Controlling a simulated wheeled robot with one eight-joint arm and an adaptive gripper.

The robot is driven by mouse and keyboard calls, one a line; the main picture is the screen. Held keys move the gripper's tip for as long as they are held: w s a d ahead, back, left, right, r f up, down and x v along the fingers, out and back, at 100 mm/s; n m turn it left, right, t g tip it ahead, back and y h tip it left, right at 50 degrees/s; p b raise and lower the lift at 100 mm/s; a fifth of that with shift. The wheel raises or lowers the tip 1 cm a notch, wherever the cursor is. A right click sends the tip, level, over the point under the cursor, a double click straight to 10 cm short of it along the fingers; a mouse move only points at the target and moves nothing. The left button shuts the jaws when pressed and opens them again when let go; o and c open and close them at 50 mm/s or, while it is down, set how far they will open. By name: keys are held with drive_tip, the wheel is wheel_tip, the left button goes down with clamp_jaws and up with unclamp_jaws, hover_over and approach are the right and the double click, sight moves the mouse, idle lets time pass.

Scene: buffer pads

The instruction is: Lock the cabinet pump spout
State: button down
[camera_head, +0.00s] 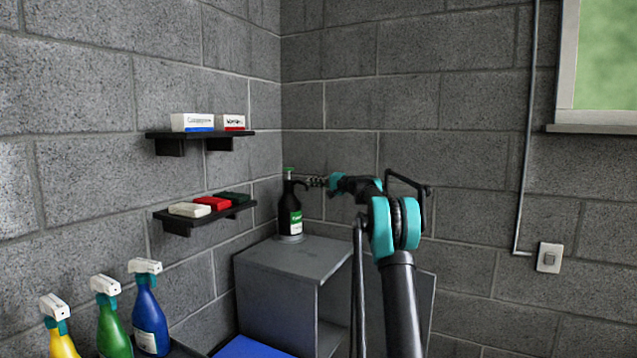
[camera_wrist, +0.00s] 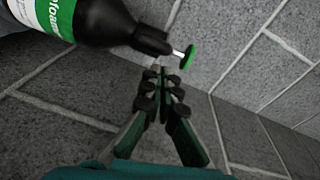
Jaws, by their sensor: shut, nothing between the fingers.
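The pump bottle (camera_head: 290,213) is black with a green and white label and stands upright on the grey cabinet (camera_head: 295,256). Its green pump top (camera_head: 289,170) sits above a black spout. In the wrist view the bottle (camera_wrist: 95,22) enters from the upper left, with its black neck and a green disc-shaped top (camera_wrist: 188,57) on a thin metal stem. My gripper (camera_head: 308,182) is beside the bottle's upper part, on its right. In the wrist view my gripper (camera_wrist: 160,75) is shut and empty, its fingertips just below the neck and stem; I cannot tell whether they touch.
Two black wall shelves (camera_head: 180,145) hold boxes and coloured pads (camera_head: 213,203) left of the bottle. Several spray bottles (camera_head: 150,315) stand at the lower left near a blue pad (camera_head: 252,347). A block wall (camera_head: 400,100) is close behind the bottle.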

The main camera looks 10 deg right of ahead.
drive_tip(key=shift+s+a, duration=0.25)
drive_tip(key=shift+a, duration=0.05)
drive_tip(key=shift+a, duration=0.15)
